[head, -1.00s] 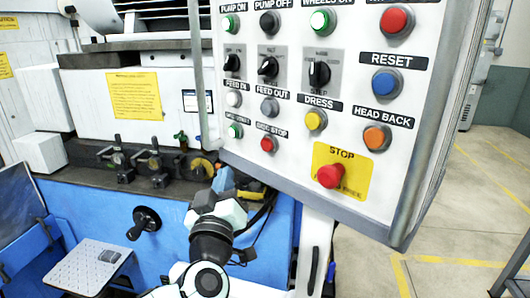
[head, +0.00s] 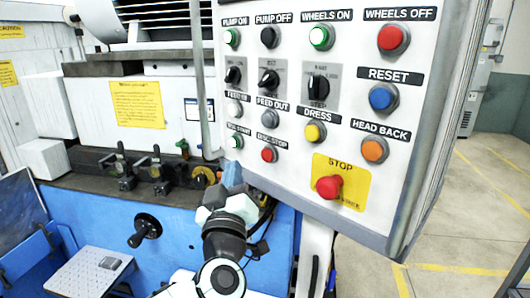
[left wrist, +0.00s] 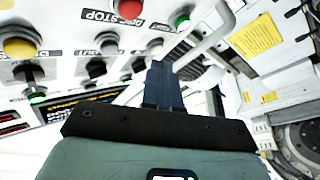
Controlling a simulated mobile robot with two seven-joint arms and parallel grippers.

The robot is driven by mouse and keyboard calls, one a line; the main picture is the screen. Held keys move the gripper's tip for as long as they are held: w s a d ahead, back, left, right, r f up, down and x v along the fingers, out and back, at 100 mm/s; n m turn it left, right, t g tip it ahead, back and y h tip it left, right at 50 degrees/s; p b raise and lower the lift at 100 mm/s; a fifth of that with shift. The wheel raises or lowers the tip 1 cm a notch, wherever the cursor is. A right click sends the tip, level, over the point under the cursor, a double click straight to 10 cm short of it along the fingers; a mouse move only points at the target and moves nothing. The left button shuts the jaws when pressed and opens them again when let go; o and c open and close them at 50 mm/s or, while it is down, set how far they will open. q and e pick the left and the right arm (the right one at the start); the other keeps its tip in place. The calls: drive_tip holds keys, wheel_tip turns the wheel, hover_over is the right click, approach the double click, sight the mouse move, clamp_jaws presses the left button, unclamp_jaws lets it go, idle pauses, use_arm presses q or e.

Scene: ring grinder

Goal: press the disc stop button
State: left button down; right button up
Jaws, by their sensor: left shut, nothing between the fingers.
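The disc stop button (head: 269,153) is a small red button in the lower left part of the slanted white control panel (head: 300,180). In the left wrist view the red disc stop button (left wrist: 130,9) shows at the top edge, above its DISC STOP label. My left gripper (head: 232,175) is just below and left of the button in the head view, apart from it. In the left wrist view its dark fingers (left wrist: 163,84) are shut together and empty, pointing up beneath the panel. My right gripper is not in view.
The green disc start button (head: 237,141) is left of the disc stop button. A large red STOP knob (head: 329,187) on a yellow plate is at lower right. Other buttons and dials fill the panel. A blue machine (head: 90,220) with valves stands behind my arm.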

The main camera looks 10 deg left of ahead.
sight(268, 155)
use_arm(q)
drive_tip(key=shift+w+d+p, duration=0.55)
drive_tip(key=shift+w+d, duration=0.2)
drive_tip(key=shift+w, duration=0.35)
drive_tip(key=shift+w+d+p, duration=0.5)
drive_tip(key=shift+w+d, duration=0.25)
drive_tip(key=shift+w, duration=0.3)
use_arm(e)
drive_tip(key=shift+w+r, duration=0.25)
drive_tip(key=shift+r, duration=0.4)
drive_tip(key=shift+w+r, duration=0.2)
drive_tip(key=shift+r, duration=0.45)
use_arm(q)
drive_tip(key=shift+w+d, duration=0.25)
drive_tip(key=shift+w, duration=0.15)
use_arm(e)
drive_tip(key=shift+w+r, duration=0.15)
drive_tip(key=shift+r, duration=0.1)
